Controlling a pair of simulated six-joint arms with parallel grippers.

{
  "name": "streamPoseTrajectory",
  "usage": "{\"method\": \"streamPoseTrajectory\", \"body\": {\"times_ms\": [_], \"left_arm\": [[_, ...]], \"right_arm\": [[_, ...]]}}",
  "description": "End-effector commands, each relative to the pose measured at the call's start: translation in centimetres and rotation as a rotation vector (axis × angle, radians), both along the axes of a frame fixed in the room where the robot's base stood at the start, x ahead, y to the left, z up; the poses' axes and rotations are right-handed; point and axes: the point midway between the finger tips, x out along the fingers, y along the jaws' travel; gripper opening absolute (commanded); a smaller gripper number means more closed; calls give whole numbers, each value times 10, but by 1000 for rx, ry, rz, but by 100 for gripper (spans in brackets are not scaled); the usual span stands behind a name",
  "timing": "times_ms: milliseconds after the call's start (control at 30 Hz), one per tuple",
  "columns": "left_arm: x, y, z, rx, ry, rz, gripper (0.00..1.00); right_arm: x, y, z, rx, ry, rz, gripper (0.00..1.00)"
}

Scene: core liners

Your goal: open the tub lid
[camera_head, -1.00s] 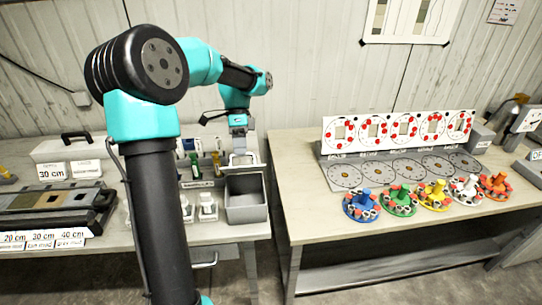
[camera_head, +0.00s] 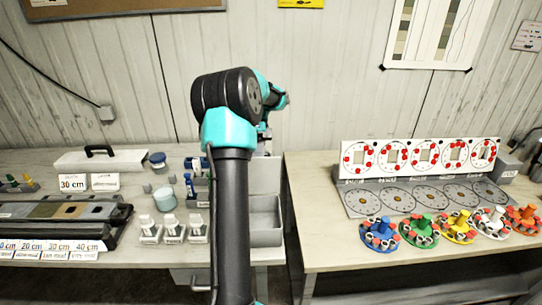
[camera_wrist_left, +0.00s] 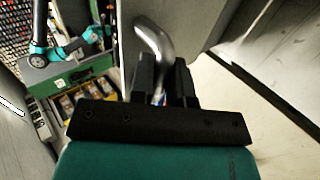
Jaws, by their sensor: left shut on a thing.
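The tub is an open grey box (camera_head: 266,238) at the right end of the left bench, partly hidden by my left arm. Its grey lid (camera_head: 265,176) stands raised behind the tub opening. In the wrist view the lid shows as a flat grey panel (camera_wrist_left: 195,22) with a curved metal handle (camera_wrist_left: 154,38). My left gripper (camera_wrist_left: 163,82) is shut on that handle. In the head view the gripper is mostly hidden behind my arm, above the lid. My right gripper is in neither view.
Small white bottles (camera_head: 172,228) stand left of the tub, with a light blue jar (camera_head: 165,199) behind them. A white case (camera_head: 100,160) lies farther left. A second bench (camera_head: 325,250) on the right carries coloured round pieces. A gap separates the benches.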

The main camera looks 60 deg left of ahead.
Motion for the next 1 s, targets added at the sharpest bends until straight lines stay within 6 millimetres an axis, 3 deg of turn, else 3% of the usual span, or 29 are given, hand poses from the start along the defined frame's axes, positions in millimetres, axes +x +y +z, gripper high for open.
{"method": "streamPoseTrajectory", "body": {"times_ms": [500, 533, 767, 1000], "left_arm": [[-6, 5, -5, -24, 12, 11, 0], [-6, 5, -5, -24, 12, 11, 17], [-6, 6, -3, -22, 11, 11, 40], [-6, 6, -1, -21, 10, 11, 42]], "right_arm": [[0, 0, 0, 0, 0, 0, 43], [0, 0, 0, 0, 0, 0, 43], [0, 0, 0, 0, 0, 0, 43], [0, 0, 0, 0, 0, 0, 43]]}}
